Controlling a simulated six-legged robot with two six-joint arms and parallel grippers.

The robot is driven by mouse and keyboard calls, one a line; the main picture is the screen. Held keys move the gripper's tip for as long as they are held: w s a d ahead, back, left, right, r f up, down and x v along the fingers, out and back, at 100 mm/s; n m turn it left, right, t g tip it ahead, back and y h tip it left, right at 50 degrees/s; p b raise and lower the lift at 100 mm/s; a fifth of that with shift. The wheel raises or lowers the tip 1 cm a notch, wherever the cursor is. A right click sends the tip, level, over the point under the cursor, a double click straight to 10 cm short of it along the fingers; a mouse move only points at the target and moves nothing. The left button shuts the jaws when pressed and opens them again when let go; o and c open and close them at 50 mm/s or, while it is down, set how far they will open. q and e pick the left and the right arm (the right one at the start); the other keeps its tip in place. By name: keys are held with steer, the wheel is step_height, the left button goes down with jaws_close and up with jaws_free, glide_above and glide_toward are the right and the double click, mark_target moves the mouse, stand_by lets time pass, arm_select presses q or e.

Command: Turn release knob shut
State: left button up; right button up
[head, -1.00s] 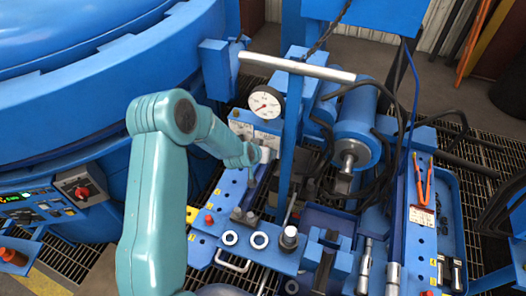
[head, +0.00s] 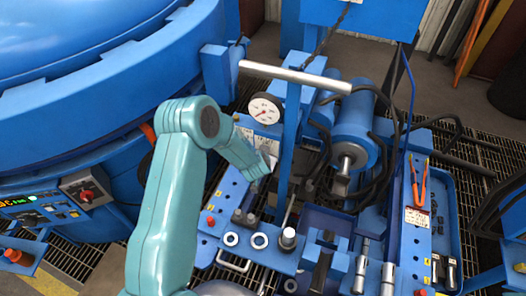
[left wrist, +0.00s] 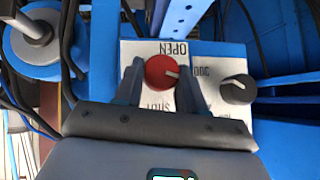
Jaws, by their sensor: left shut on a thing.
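The red release knob (left wrist: 162,71) sits on a white plate (left wrist: 150,50) marked OPEN and SHUT in the left wrist view. Its white mark points right, toward neither word squarely. My left gripper (left wrist: 161,66) is shut on the knob, one finger on each side of it. In the head view my left gripper and wrist (head: 257,166) are at the blue panel below the pressure gauge (head: 265,109), and the arm hides the knob. My right gripper is out of both views.
A black knob (left wrist: 238,88) on its own plate stands close right of the red knob. A blue post (head: 288,130) and a pale bar (head: 295,76) stand close to my wrist. Orange-handled pliers (head: 418,183) lie on the right. The big blue furnace (head: 90,90) fills the left.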

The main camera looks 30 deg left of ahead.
arm_select(q)
steer(key=shift+d+r+y, duration=0.1)
steer(key=shift+d+y, duration=0.05)
steer(key=shift+y, duration=0.25)
steer(key=shift+f+m+y, duration=0.2)
steer(key=shift+m+y, duration=0.4)
steer(key=shift+y, duration=0.2)
steer(key=shift+d+f+m+y+b, duration=0.2)
steer(key=shift+m+y+b, duration=0.35)
steer(key=shift+y, duration=0.45)
steer(key=m+y+b, duration=0.1)
steer(key=y+b, duration=0.1)
steer(key=m+y+b, duration=0.1)
steer(key=y+b, duration=0.1)
steer(key=shift+w+d+f+m+b, duration=0.1)
steer(key=shift+f+m+b, duration=0.2)
steer(key=shift+m, duration=0.05)
steer(key=shift+m+y+b, duration=0.6)
steer(key=shift+b, duration=0.4)
steer(key=shift+r+m+t+y+b, duration=0.1)
steer(key=shift+m+t+y+b, duration=0.3)
steer(key=shift+y+b, duration=0.25)
